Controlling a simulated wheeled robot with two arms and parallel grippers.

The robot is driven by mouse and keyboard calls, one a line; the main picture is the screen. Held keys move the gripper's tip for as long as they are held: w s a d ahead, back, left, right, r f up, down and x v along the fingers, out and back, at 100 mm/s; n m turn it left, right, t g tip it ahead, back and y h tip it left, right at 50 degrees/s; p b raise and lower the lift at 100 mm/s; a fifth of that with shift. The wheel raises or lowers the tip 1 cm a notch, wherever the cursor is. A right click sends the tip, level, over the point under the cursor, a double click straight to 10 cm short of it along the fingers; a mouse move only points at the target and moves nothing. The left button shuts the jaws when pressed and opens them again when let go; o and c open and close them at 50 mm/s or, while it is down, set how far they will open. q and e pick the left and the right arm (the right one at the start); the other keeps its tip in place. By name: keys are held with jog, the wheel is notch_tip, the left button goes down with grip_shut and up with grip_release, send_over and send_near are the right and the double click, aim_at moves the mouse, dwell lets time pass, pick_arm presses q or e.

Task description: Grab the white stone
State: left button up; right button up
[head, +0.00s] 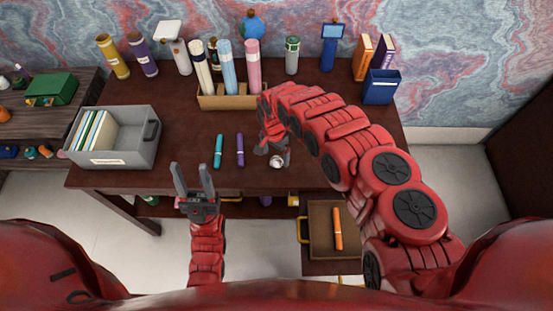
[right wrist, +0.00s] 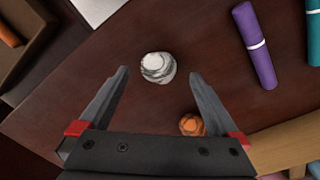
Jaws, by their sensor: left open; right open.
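The white stone (head: 277,162) sits on the dark desk near its front edge, grey-streaked and rounded. It also shows in the right wrist view (right wrist: 158,66), centred ahead of the gripper. My right gripper (head: 272,148) is open above the desk, right by the stone. In the right wrist view its fingertips (right wrist: 158,76) lie on either side of the stone's near part, with no contact visible. My left gripper (head: 192,167) is open and empty at the desk's front edge, well left of the stone.
An orange stone (right wrist: 192,124) lies near one right finger. Purple (head: 240,150) and teal (head: 218,151) markers lie left of the white stone. A wooden holder with tubes (head: 225,102) stands behind. An open drawer (head: 322,247) holds an orange marker. A grey file box (head: 142,158) stands left.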

jog(key=shift+s+d+f, duration=0.1)
jog(key=shift+s+f, duration=0.05)
jog(key=shift+f, duration=1.25)
jog(key=shift+c, duration=0.3)
grip_shut()
jog(key=shift+r, duration=0.2)
